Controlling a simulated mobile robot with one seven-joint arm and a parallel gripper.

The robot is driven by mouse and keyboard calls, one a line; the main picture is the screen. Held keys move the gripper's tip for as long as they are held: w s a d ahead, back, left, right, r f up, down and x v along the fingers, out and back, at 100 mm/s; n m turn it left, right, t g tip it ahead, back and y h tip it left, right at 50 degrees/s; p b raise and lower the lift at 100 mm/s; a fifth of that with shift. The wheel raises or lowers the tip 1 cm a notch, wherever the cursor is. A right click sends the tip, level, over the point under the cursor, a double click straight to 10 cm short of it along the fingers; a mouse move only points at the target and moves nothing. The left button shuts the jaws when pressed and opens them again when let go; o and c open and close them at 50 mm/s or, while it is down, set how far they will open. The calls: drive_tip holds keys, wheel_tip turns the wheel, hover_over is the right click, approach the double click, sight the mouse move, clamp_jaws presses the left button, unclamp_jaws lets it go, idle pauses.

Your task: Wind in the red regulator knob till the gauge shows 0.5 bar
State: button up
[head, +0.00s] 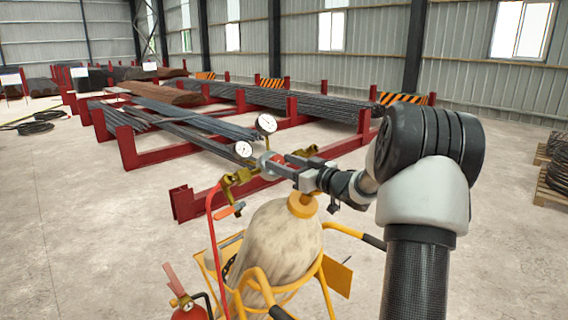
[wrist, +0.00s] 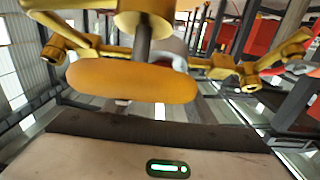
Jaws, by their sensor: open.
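The red regulator knob (head: 268,174) shows in the head view on the brass regulator, partly hidden by my gripper. My gripper (head: 279,165) is open, its fingertips at the knob with one finger in front of it. I cannot tell whether they touch it. Two round white gauges stand by the regulator, an upper one (head: 266,124) and a lower one (head: 243,149). Their needles are too small to read. In the wrist view, an orange handwheel (wrist: 130,80) fills the middle, with brass fittings (wrist: 238,70) at the sides. I cannot make out the knob or fingertips there.
A pale gas cylinder (head: 280,245) stands in a yellow trolley (head: 258,285) below my gripper. A red hose (head: 211,250) hangs at its left, and a fire extinguisher (head: 186,305) is at the bottom. Red racks of rebar (head: 260,97) lie behind.

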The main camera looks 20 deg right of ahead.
drive_tip(key=c, duration=1)
drive_tip(key=shift+c, duration=0.2)
drive_tip(key=shift+m+h, duration=0.3)
drive_tip(key=shift+m, duration=0.1)
drive_tip(key=m+h, duration=0.1)
drive_tip(key=m, duration=0.1)
drive_tip(key=m+h, duration=0.2)
drive_tip(key=m, duration=0.1)
drive_tip(key=a+m+h, duration=0.1)
drive_tip(key=m+h, duration=0.1)
drive_tip(key=shift+s+r+m, duration=0.1)
drive_tip(key=shift+m, duration=0.2)
drive_tip(key=m+h, duration=0.1)
drive_tip(key=m, duration=0.1)
drive_tip(key=m+g+h, duration=0.1)
drive_tip(key=m, duration=0.1)
drive_tip(key=shift+a+h+b, duration=0.2)
drive_tip(key=shift+h+b, duration=0.15)
drive_tip(key=shift+h, duration=0.05)
drive_tip(key=shift+a+r+m+g+h+b, duration=0.15)
drive_tip(key=shift+m+g+h+b, duration=0.65)
drive_tip(key=shift+m, duration=0.8)
drive_tip(key=shift+r, duration=0.1)
